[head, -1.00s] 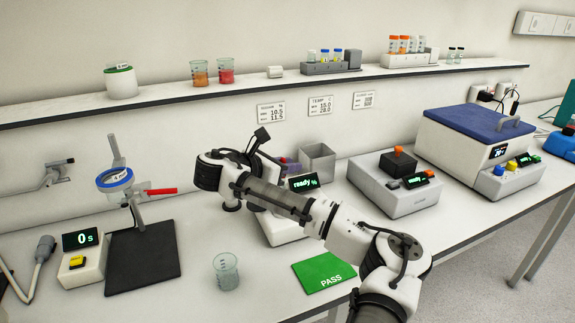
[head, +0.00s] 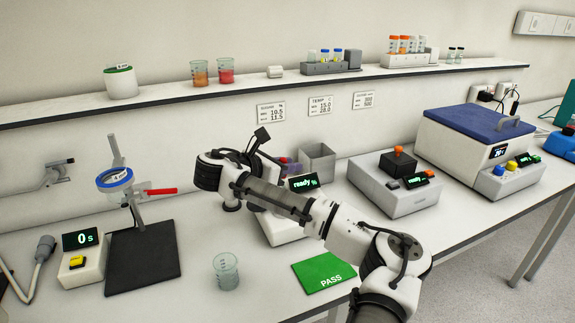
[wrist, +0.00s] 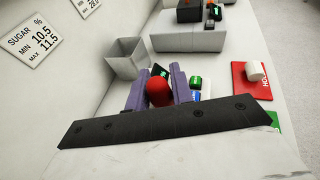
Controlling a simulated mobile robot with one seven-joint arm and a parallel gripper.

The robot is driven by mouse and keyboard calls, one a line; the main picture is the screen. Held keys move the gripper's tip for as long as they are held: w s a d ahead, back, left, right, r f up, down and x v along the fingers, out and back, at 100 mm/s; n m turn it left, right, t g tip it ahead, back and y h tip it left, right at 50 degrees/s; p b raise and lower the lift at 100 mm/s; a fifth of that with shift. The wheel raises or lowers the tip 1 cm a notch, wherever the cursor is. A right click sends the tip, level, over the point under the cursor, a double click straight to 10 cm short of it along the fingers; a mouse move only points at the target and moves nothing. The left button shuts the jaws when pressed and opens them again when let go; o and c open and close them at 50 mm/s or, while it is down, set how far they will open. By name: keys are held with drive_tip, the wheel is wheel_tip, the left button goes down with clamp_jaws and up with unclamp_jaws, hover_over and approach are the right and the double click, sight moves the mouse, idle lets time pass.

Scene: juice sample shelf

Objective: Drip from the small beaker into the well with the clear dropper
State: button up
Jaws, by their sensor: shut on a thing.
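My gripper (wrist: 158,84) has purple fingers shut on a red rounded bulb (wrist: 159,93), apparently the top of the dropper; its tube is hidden. In the head view, the gripper (head: 290,167) is mostly behind my arm, above the white instrument (head: 278,234) with the "ready %" display (head: 303,183). The instrument's well is hidden, so I cannot tell where the tip is relative to it. A small clear beaker (head: 226,273) stands on the bench at front centre, apart from the gripper.
An open grey bin (head: 318,163) stands behind the instrument. A green PASS mat (head: 324,272) lies at the front. In the wrist view, a white cylinder (wrist: 255,71) stands on a red mat (wrist: 244,88). A grey box with an orange knob (head: 398,190) is on the right.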

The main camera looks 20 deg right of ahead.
idle(0.5)
wheel_tip(320, 180, up, 4)
drive_tip(key=p, duration=0.4)
